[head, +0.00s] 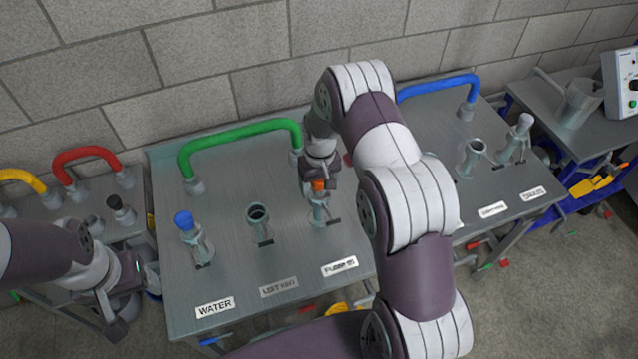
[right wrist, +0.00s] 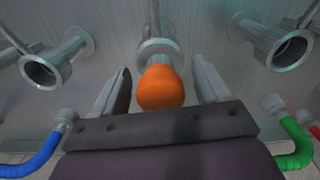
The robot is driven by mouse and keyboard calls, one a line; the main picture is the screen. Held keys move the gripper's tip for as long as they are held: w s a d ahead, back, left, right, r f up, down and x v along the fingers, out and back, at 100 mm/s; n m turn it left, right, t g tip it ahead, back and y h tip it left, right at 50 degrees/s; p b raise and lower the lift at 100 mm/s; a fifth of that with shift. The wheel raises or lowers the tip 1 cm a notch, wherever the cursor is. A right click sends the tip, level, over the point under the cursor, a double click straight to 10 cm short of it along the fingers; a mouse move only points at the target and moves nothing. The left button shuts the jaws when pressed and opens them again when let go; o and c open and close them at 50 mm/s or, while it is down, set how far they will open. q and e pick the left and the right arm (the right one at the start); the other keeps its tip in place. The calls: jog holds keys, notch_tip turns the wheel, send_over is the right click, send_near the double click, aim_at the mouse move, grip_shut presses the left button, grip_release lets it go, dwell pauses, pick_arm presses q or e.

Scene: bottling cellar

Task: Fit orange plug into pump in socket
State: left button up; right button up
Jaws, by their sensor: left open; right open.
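The orange plug (head: 319,186) stands at the mouth of the pump in socket (head: 320,213), above the "PUMP IN" label (head: 340,266). In the right wrist view the orange knob (right wrist: 160,88) is in front of the grey socket collar (right wrist: 158,47); how deep the plug sits is hidden. My right gripper (head: 318,178) is at the plug from above. In its wrist view the open fingers (right wrist: 160,92) stand on both sides of the knob, with gaps between. My left gripper (head: 118,305) is open and empty, low at the left beside the table.
On the same table, a blue plug (head: 184,220) stands in the water socket, and the left keg socket (head: 259,218) is open. A green hose (head: 240,132) arches behind them. A right-hand table carries a blue hose (head: 440,87) and an open socket (head: 473,155). My right arm covers the middle.

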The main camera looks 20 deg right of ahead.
notch_tip(320, 180, up, 11)
jog(key=b, duration=0.2)
jog(key=shift+s+r+b, duration=0.1)
jog(key=shift+r+b, duration=0.1)
jog(key=shift+b, duration=0.15)
jog(key=shift+r, duration=0.45)
jog(key=shift+w+d, duration=0.1)
jog(key=shift+w, duration=0.1)
jog(key=s+a+r, duration=0.1)
jog(key=s+a, duration=0.2)
jog(key=s, duration=0.7)
jog(key=s+a+r+t, duration=0.1)
jog(key=s+a, duration=0.1)
jog(key=s, duration=0.8)
jog(key=shift+a+r, duration=0.25)
jog(key=shift+a, duration=0.15)
jog(key=shift+s, duration=0.1)
